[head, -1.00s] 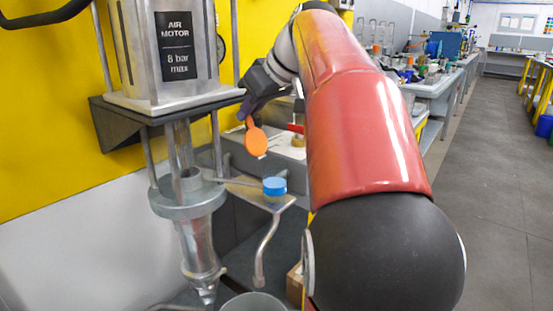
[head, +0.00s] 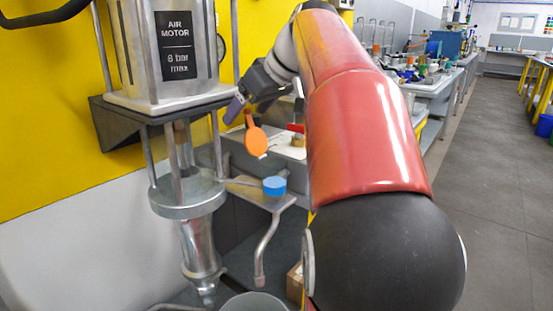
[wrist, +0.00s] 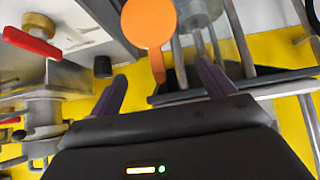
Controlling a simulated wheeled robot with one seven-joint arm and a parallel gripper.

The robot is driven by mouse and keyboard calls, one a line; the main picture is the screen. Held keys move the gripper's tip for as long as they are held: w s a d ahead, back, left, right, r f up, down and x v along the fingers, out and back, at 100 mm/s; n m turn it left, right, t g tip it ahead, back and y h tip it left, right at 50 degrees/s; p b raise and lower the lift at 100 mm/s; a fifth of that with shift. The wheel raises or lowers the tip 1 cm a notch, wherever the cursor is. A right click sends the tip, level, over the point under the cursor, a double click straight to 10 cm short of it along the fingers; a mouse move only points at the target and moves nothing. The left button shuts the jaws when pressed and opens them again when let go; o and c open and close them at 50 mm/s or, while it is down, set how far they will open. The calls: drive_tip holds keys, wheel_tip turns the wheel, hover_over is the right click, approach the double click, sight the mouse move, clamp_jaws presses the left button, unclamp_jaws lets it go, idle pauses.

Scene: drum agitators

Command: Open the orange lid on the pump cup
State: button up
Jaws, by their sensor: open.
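The orange lid (head: 256,141) shows as a round disc with a short narrow tab at its top, its flat face turned toward the head camera. In the wrist view the orange lid (wrist: 148,23) lies just beyond the fingertips, with its tab reaching in between them. My gripper (head: 243,106) is just above the lid in the head view. In the wrist view my gripper (wrist: 163,78) is open, with a purple finger on either side of the tab and gaps visible. I cannot tell which part is the pump cup or how the lid joins it.
A blue-topped piece (head: 274,186) sits on a metal bracket below the lid. A red-handled valve (wrist: 30,45) is at the wrist view's left. The floor at right is clear.

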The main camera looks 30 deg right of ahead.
drive_tip(key=v, duration=0.7)
idle(0.9)
drive_tip(key=s+a+f+m+h, duration=0.1)
drive_tip(key=s+a+f, duration=0.4)
drive_tip(key=f, duration=0.5)
drive_tip(key=s+a+f+m+g+h, duration=0.1)
drive_tip(key=s+a+f, duration=0.3)
drive_tip(key=f, duration=0.7)
drive_tip(key=s+a+f+m+g+h, duration=0.1)
drive_tip(key=s+a+f+m, duration=0.1)
drive_tip(key=s+a+f, duration=0.3)
drive_tip(key=s+f, duration=0.3)
drive_tip(key=f, duration=0.3)
drive_tip(key=shift+s+a+f, duration=0.25)
drive_tip(key=shift+s+a, duration=0.1)
drive_tip(key=shift+s, duration=0.05)
